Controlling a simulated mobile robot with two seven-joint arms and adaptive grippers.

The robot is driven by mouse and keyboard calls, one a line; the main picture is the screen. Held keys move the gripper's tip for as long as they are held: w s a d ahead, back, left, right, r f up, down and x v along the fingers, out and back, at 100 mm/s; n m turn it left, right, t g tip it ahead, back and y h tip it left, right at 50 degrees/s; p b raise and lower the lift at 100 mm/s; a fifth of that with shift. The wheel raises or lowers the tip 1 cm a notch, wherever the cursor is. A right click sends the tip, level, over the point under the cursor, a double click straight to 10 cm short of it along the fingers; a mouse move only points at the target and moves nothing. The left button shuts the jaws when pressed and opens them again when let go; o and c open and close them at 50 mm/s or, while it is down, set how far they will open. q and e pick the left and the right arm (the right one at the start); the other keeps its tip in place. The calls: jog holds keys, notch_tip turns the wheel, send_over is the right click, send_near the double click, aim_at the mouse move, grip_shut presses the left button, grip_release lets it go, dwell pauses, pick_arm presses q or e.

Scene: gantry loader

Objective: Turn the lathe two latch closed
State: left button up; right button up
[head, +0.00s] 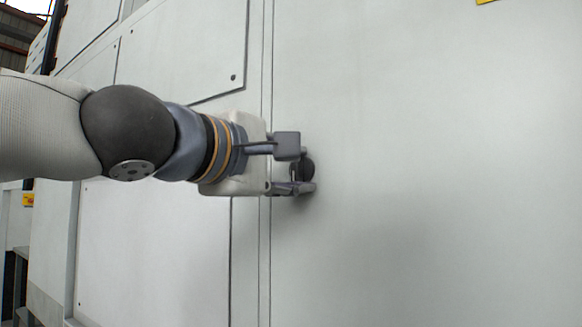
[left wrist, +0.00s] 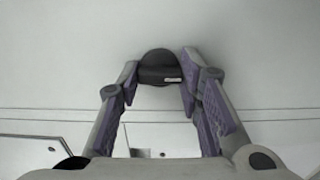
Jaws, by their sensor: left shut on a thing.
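The latch (head: 308,168) is a small dark round knob on the pale grey face of the machine, just right of a vertical seam in the head view. In the left wrist view the latch (left wrist: 160,66) shows as a dark disc with a raised bar and a small light mark on it. My left gripper (head: 302,172) reaches it from the left, its fingers on either side of the bar. In the left wrist view the fingertips of the left gripper (left wrist: 160,80) are shut on the latch. Part of the latch is hidden behind the fingers in the head view. My right gripper is not in view.
The machine's large flat panel (head: 440,170) fills the right of the head view and is clear. A raised panel (head: 185,50) with a bolt is at the upper left. A yellow label (head: 486,2) shows at the top right edge.

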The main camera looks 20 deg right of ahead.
pick_arm(q)
jog(key=shift+n, duration=0.3)
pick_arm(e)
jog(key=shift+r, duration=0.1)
pick_arm(q)
jog(key=n+p, duration=0.1)
jog(key=n, duration=0.2)
jog(key=shift+r+n, duration=0.1)
jog(key=shift+n, duration=0.2)
jog(key=n, duration=0.4)
jog(key=shift+n+p, duration=0.3)
jog(key=shift+p, duration=0.05)
jog(key=n, duration=0.4)
jog(key=shift+n, duration=2.5)
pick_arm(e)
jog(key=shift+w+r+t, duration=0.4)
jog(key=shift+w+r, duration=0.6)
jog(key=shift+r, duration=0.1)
pick_arm(q)
jog(key=o, duration=1.2)
jog(key=shift+c, duration=0.2)
